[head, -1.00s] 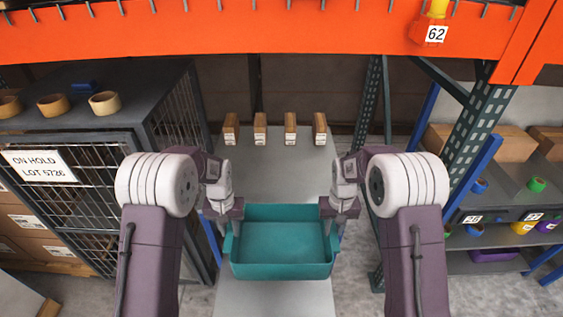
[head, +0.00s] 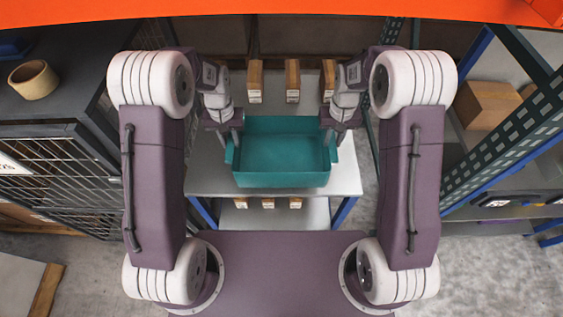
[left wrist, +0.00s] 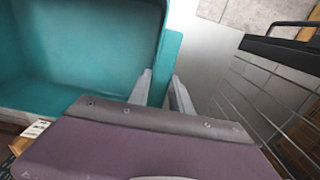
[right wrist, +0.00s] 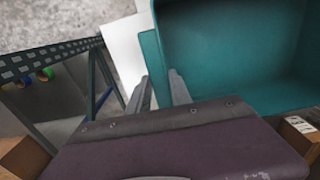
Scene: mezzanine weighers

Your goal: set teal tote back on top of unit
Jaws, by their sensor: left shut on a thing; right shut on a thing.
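The teal tote (head: 283,180) is an empty open box, level over the grey top of the unit (head: 347,178). My left gripper (head: 235,140) is shut on the tote's left rim, and my right gripper (head: 329,138) is shut on its right rim. The left wrist view shows the fingers on either side of the teal rim (left wrist: 172,60). The right wrist view shows the same at the other rim (right wrist: 150,55). I cannot tell whether the tote's underside touches the top.
Small cardboard boxes (head: 292,80) stand along the back of the top, behind the tote. More boxes (head: 268,203) sit on the lower shelf. A wire cage (head: 60,170) stands left, with a tape roll (head: 33,80) on it. A green rack upright (head: 510,130) stands right.

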